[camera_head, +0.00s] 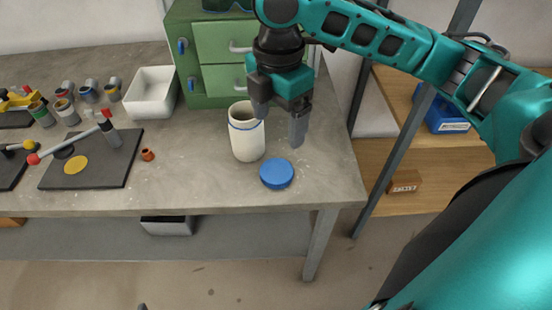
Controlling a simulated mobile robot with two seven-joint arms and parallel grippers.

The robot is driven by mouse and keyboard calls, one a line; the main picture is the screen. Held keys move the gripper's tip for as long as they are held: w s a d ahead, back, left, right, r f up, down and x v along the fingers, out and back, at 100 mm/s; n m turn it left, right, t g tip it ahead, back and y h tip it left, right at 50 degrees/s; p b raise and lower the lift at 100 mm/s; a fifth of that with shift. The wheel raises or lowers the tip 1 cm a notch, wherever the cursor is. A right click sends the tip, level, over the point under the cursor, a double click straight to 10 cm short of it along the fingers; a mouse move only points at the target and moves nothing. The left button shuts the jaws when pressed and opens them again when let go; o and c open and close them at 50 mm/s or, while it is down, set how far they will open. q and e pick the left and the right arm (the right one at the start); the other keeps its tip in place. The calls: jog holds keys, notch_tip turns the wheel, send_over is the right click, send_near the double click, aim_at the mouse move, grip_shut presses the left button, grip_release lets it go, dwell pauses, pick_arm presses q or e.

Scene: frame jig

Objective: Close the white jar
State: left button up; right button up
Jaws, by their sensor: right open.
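The white jar (246,140) stands upright on the grey workbench, its mouth uncovered. A blue ring shows around its neck. A round blue lid (277,173) lies flat on the bench just right of and in front of the jar. My right gripper (279,128) points down with its fingers apart and nothing between them. It is above the bench, close to the jar's upper right side and behind the lid in the picture. One finger overlaps the jar's rim in the view; I cannot tell if they touch. My left gripper is not clearly seen.
A green drawer cabinet (188,62) stands behind the jar. A white bin (150,94), a small orange-brown piece (147,155) and a dark board (103,170) with tools lie to the left. The bench's front edge is close to the lid. A shelf with a blue box (446,117) stands right.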

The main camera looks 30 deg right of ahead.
pick_arm(q)
jog(key=shift+s+a+f, duration=0.1)
jog(key=shift+s, duration=0.15)
pick_arm(e)
jog(key=shift+s, duration=0.1)
jog(key=b, duration=0.2)
send_over(274, 172)
jog(key=f, duration=0.7)
jog(key=shift+s+d+f, duration=0.1)
jog(key=shift+s+d, duration=0.05)
jog(key=shift+d, duration=0.2)
jog(key=shift+f, duration=0.2)
jog(key=shift+a+f+b, duration=0.2)
jog(key=shift+f+b, duration=0.2)
jog(key=shift+f, duration=0.9)
jog(key=shift+a+f+b, duration=0.2)
jog(key=shift+f+b, duration=0.2)
jog(key=shift+f, duration=0.95)
pick_arm(q)
jog(key=shift+w+d+f, duration=0.5)
jog(key=shift+d+f, duration=0.15)
jog(key=shift+f, duration=0.05)
pick_arm(e)
jog(key=shift+c, duration=0.5)
